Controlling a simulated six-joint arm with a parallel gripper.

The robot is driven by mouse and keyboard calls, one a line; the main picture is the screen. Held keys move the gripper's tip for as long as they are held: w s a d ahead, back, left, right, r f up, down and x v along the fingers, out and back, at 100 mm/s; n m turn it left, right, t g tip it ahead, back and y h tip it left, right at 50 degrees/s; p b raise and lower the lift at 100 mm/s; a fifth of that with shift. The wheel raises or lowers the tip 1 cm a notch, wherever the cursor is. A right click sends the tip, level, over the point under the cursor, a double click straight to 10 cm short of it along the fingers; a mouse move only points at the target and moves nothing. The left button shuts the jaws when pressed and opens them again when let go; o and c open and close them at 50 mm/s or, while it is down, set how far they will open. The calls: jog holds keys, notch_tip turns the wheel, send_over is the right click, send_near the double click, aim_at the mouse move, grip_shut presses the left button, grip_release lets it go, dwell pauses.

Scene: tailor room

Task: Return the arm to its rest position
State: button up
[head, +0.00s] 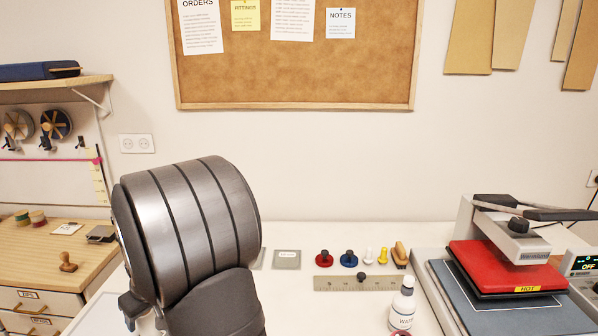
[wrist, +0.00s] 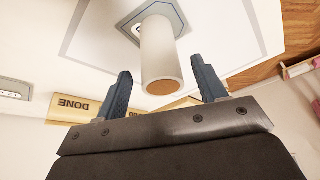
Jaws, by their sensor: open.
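My arm (head: 190,230) shows in the head view as a large grey wrist and link at the left of centre, over the table. My gripper (wrist: 160,66) shows in the wrist view with its two blue-grey fingers spread wide apart. A white cylinder (wrist: 160,45) with a brown end face stands on a pale, outlined patch beyond the fingers. In the picture it lies between them, with a visible gap on each side. Nothing is held. In the head view my arm hides the fingers and the cylinder.
A red and grey heat press (head: 505,268) marked HOT stands at the right. A white bottle (head: 402,305), a ruler (head: 345,284) and several small tools lie on the white table. A tan strip marked DONE (wrist: 75,106) is near my fingers. A wooden bench (head: 50,260) is at left.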

jog(key=x, duration=0.4)
jog(key=shift+a+f, duration=0.1)
jog(key=shift+f, duration=0.15)
jog(key=shift+w+r, duration=0.15)
jog(key=shift+r, duration=1.35)
